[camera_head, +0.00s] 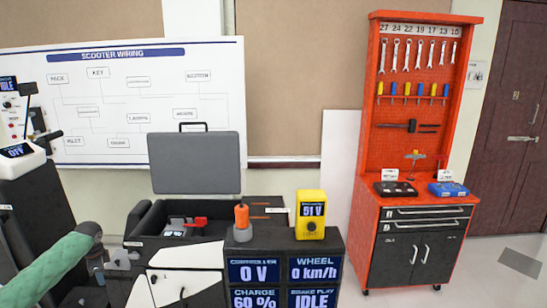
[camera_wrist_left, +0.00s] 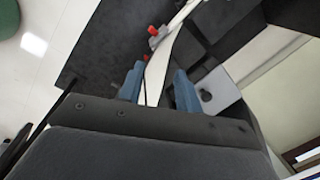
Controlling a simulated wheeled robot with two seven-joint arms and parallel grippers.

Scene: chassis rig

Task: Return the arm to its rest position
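My left gripper (camera_head: 103,270) is low at the left in the head view, partly cut off and hard to make out, beside the open black case of the chassis. In the left wrist view the two blue-grey fingers of my left gripper (camera_wrist_left: 158,88) stand apart. A white strip (camera_wrist_left: 157,75) shows between and beyond them; I cannot tell whether they touch it. A red part (camera_wrist_left: 153,31) shows past the fingertips. I see nothing clearly held. My right gripper is in neither view.
The black chassis case (camera_head: 145,222) has its lid raised. An orange tool cabinet (camera_head: 374,190) stands at the right. A wiring board (camera_head: 215,100) is behind. Floor is free at the lower right.

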